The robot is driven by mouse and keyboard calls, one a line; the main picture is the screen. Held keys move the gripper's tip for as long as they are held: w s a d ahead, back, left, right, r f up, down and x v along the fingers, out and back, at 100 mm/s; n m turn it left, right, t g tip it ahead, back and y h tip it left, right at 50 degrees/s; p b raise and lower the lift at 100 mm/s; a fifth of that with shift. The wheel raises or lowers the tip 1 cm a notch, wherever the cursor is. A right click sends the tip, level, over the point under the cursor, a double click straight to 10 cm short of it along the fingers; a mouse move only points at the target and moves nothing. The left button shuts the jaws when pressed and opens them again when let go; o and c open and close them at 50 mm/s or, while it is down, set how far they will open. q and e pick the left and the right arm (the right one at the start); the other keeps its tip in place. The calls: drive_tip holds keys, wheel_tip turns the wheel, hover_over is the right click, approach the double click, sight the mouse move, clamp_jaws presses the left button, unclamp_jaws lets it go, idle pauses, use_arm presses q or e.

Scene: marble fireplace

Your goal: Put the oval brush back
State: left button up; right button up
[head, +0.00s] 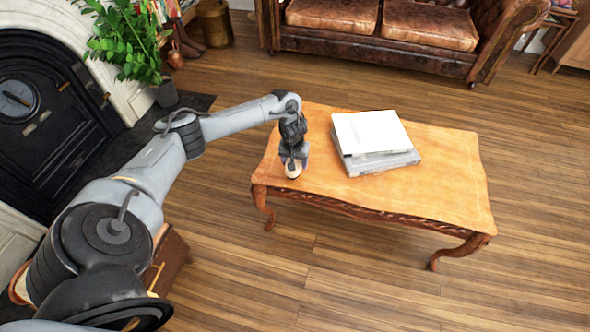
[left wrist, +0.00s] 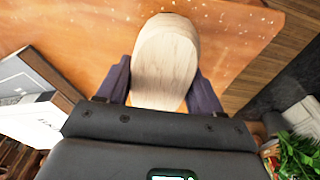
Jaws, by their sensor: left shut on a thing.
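The oval brush (left wrist: 165,58) shows in the left wrist view as a pale wooden oval back between the two dark fingers. My left gripper (head: 293,168) is shut on it, above the left end of the wooden coffee table. In the head view only a small pale part of the brush (head: 293,171) shows under the gripper. I cannot tell whether the brush touches the tabletop. Its bristles are hidden. My right gripper is in neither view.
The coffee table (head: 440,188) holds a stack of books (head: 372,140) right of the gripper. A leather sofa (head: 385,45) stands behind. A potted plant (head: 125,45) and a black fireplace (head: 45,115) are at left. A wooden cabinet (head: 170,262) is partly hidden by my left arm.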

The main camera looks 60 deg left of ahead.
use_arm(q)
wheel_tip(320, 180, down, 4)
drive_tip(key=b, duration=0.2)
drive_tip(key=shift+b, duration=0.35)
drive_tip(key=shift+r, duration=0.15)
drive_tip(key=o, duration=1)
